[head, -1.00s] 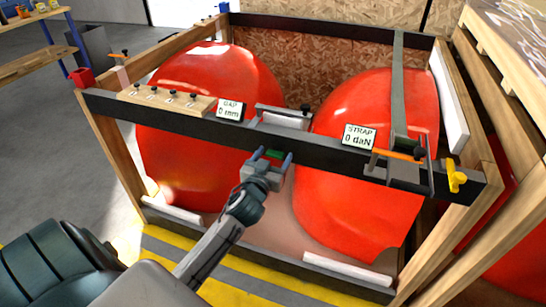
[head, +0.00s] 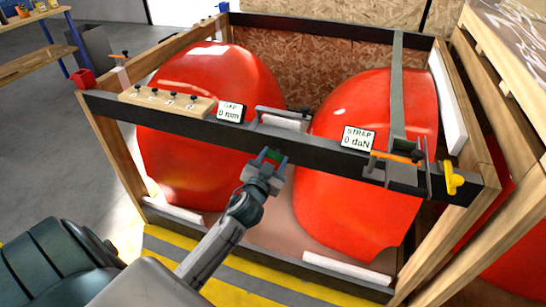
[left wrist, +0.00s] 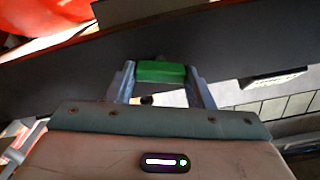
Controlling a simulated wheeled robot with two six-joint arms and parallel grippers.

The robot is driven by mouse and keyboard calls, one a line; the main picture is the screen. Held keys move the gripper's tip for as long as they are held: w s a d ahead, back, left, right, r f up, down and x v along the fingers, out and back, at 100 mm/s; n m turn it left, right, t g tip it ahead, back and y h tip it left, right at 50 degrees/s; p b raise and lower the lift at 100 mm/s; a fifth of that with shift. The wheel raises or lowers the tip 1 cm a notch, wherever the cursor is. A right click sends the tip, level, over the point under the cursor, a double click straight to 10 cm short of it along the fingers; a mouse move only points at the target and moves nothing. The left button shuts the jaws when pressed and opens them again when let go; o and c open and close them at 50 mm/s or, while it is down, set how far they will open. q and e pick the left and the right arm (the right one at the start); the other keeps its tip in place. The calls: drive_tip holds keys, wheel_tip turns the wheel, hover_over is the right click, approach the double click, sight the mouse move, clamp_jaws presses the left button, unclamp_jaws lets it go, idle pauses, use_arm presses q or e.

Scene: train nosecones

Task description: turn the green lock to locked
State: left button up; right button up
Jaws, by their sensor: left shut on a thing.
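The green lock (head: 272,156) is a small green block at the front beam of the crate, between the two red nosecones. In the left wrist view the green lock (left wrist: 161,72) lies between the two fingers, with a finger against each end. My left gripper (head: 270,160) is shut on it; it also shows in the left wrist view (left wrist: 160,80). Part of the lock is hidden by the fingers. My right gripper is not in view.
The dark front beam (head: 320,154) carries a GAP sign (head: 230,111) reading 0 mm and a STRAP sign (head: 358,138) reading 0 daN. A wooden block with several pegs (head: 168,101) sits at left. A yellow knob (head: 454,179) and orange handle (head: 396,156) are at right.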

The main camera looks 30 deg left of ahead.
use_arm(q)
drive_tip(key=m+p, duration=0.3)
drive_tip(key=m, duration=0.6)
drive_tip(key=shift+d+p, duration=0.15)
drive_tip(key=shift+p, duration=0.15)
drive_tip(key=shift+m, duration=0.5)
drive_tip(key=m+p, duration=0.1)
drive_tip(key=m, duration=0.3)
drive_tip(key=shift+f+p, duration=0.2)
drive_tip(key=shift+p, duration=0.15)
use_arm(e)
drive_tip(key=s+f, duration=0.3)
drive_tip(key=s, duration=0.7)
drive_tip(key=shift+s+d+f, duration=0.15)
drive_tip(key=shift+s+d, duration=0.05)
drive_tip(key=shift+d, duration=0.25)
use_arm(q)
drive_tip(key=o, duration=1)
drive_tip(key=shift+c, duration=0.2)
